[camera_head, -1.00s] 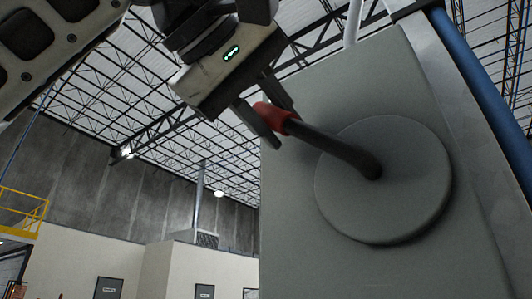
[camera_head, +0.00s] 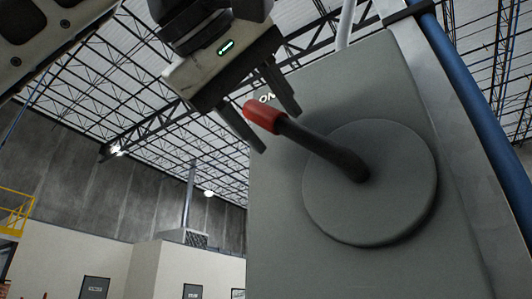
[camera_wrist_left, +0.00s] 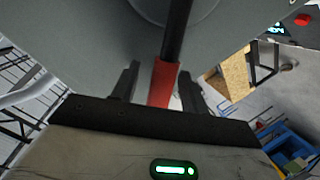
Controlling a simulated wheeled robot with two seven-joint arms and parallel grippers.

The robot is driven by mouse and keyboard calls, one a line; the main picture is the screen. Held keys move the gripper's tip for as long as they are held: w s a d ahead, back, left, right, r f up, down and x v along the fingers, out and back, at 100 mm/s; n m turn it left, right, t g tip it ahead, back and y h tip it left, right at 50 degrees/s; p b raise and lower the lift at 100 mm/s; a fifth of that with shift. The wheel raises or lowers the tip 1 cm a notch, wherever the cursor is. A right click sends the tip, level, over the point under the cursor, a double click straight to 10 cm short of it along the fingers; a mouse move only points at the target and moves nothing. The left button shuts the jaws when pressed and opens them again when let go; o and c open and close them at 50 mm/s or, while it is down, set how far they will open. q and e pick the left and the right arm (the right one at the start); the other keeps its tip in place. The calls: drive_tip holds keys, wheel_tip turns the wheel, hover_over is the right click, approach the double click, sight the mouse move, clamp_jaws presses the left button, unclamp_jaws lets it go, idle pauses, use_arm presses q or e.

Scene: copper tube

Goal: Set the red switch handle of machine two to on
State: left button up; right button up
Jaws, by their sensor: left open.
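The switch handle is a dark bent rod with a red grip (camera_head: 263,116), on a round grey disc (camera_head: 395,205) on the machine's grey panel (camera_head: 285,235). In the head view it points up and left, its tip by a white "ON" label (camera_head: 266,97) that is partly hidden. My left gripper (camera_head: 279,132) is open, with one finger on each side of the red grip. The left wrist view also shows the red grip (camera_wrist_left: 163,82) between the spread fingers, with gaps on both sides. My right gripper is not in view.
A blue pipe (camera_head: 480,110) and a grey post run along the panel's right side. The wrist view shows a wooden board (camera_wrist_left: 236,75) and a blue bin (camera_wrist_left: 290,145) below right. The space left of the panel is open.

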use_arm(q)
drive_tip(key=v, duration=1.6)
drive_tip(key=shift+d+f, duration=0.1)
